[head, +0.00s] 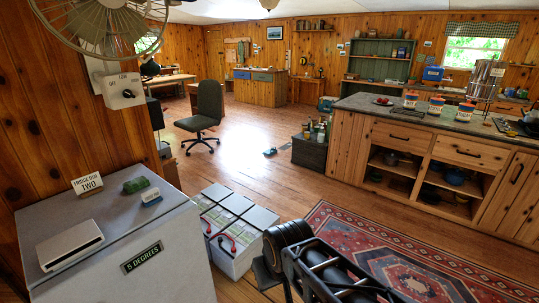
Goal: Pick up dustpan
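A small blue-teal object (270,152) lies on the wooden floor near the middle of the room. It looks like the dustpan, but it is too small to be certain. It lies in the open, left of a dark crate. Black links of my arm show at the bottom centre, far nearer than this object. The fingers of my gripper are not visible.
Several batteries (233,230) stand beside a grey chest (115,250) at left. A red patterned rug (390,255) lies at right, before the kitchen counter (440,120). A dark crate (309,152) holds bottles. An office chair (208,105) stands further back. The floor between is clear.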

